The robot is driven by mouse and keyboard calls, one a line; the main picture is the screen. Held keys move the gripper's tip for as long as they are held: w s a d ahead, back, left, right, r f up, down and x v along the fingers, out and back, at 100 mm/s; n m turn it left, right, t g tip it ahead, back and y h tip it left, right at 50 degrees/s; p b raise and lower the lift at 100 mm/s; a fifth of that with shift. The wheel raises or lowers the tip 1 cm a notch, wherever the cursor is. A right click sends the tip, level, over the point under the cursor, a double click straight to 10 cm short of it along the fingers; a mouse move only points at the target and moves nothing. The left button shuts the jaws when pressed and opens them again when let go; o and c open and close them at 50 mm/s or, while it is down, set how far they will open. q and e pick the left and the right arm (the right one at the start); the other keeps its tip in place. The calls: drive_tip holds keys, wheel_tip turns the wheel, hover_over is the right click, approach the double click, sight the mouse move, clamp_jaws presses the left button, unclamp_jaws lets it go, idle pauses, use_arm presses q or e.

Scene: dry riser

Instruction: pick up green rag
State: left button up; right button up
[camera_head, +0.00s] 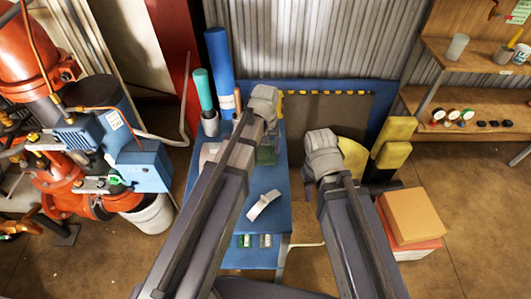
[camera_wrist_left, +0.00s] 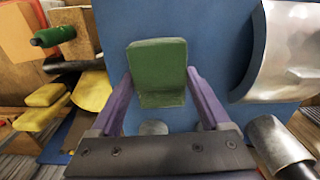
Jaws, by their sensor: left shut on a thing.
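The green rag (camera_wrist_left: 158,70) looks like a folded block between the two purple fingers of my left gripper (camera_wrist_left: 160,88) in the left wrist view. The fingers are shut on its sides. In the head view the green rag (camera_head: 265,155) shows by my left arm, over the blue bench (camera_head: 268,185); I cannot tell whether it touches the bench top. My left jaws are hidden behind the arm there. My right wrist (camera_head: 322,150) is right of the bench in the head view, and its jaws cannot be made out.
Orange boxes (camera_head: 413,215) are stacked at the right, near yellow pads (camera_head: 394,145). Red pipework (camera_head: 60,190) and a white bucket (camera_head: 153,213) are at the left.

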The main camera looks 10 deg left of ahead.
sight(265, 150)
use_arm(q)
drive_tip(key=shift+r, duration=0.1)
wheel_tip(265, 150, up, 10)
drive_tip(key=p, duration=1)
